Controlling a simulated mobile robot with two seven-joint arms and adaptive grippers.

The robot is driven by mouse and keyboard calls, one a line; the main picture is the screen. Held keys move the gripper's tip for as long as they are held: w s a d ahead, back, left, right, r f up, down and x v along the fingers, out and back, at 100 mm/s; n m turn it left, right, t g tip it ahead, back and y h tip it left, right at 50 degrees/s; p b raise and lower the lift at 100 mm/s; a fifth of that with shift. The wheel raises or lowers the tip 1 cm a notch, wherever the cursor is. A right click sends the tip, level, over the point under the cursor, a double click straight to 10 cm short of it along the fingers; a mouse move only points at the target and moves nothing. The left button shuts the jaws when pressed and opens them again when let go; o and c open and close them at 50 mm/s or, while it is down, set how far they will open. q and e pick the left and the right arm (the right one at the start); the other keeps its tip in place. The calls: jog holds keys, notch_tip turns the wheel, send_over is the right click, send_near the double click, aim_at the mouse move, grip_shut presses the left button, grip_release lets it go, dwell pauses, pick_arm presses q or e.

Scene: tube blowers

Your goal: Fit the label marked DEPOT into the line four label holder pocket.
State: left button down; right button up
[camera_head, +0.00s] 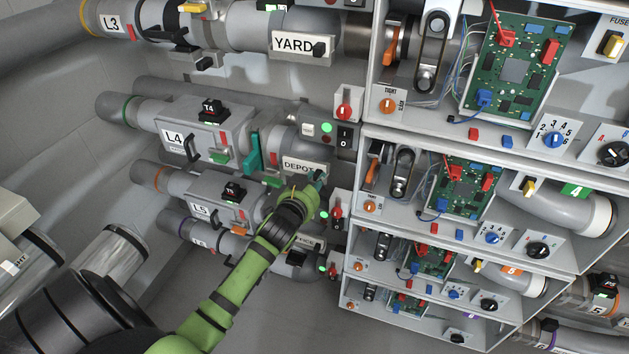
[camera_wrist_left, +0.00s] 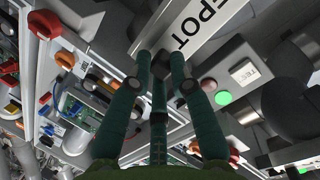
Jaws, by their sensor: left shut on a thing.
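The white DEPOT label (camera_head: 303,166) is at the right part of the line four tube, beside the L4 section (camera_head: 174,139). It also shows in the left wrist view as a white plate (camera_wrist_left: 195,24) with part of its lettering cut off. My left gripper (camera_head: 318,181) is at the right end of the label. In the left wrist view the teal fingers (camera_wrist_left: 160,62) are shut on the label at its near edge, around a dark part. The line four holder pocket is hidden behind the label and gripper; I cannot tell whether the label sits inside it. My right gripper is out of view.
The YARD label (camera_head: 292,44) is on the line three tube above. A green light (camera_head: 327,128) and a black switch (camera_head: 344,137) stand just above right of my gripper. Open shelves with circuit boards (camera_head: 512,58) fill the right. The L5 tube (camera_head: 203,195) runs close below.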

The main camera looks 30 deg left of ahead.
pick_arm(q)
jog(key=shift+f, duration=0.25)
jog(key=c, duration=1)
grip_release()
jog(key=shift+c, duration=0.2)
jog(key=v, duration=1.2)
